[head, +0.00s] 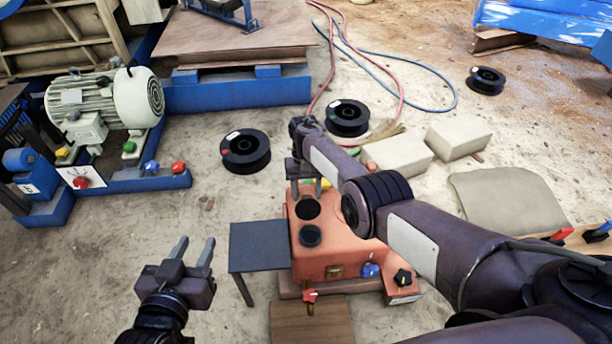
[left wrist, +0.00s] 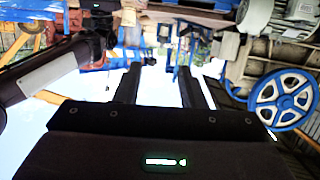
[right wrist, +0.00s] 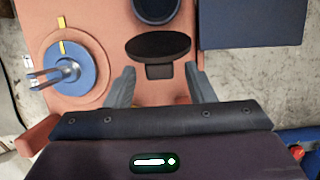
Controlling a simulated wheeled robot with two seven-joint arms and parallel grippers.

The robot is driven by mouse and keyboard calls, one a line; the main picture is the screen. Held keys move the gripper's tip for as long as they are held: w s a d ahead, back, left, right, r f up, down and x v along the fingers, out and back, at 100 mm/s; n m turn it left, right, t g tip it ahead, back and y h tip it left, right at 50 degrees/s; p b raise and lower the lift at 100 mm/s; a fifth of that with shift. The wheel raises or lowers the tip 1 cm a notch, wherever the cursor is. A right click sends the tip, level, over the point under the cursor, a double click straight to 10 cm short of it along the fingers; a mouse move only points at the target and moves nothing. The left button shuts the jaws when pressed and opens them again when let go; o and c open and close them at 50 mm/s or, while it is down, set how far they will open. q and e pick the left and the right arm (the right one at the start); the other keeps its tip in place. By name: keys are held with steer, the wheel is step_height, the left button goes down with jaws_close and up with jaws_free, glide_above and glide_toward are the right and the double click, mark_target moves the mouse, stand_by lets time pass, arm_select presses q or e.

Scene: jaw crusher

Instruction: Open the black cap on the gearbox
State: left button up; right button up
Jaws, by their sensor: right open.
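The orange gearbox (head: 345,248) stands on the floor at the centre of the head view. Its dark round opening (head: 308,208) shows uncovered on top. The black cap (head: 310,235) is beside the opening, swung off it. In the right wrist view the cap (right wrist: 158,46) looks like a tilted dark disc with a hinge tab below it, next to the round opening (right wrist: 156,8). My right gripper (head: 306,192) is open above the gearbox, its fingers apart and empty. My left gripper (head: 194,244) is open and empty, left of the gearbox.
A dark side table (head: 258,246) adjoins the gearbox on the left. A blue valve disc (right wrist: 68,68) is on the gearbox. Black spools (head: 246,151), pale blocks (head: 398,156) and a motor (head: 105,98) stand around. Floor between spools and left gripper is mostly clear.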

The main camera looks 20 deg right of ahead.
arm_select(q)
steer(key=s+a+f+g+y+p, duration=0.1)
steer(key=s+f+g+y, duration=0.1)
steer(key=s+f+g, duration=0.3)
step_height(320, 180, down, 4)
steer(key=shift+s+a+f+g, duration=0.2)
steer(key=shift+s+g, duration=0.1)
steer(key=shift+s, duration=0.45)
arm_select(e)
steer(key=v, duration=0.5)
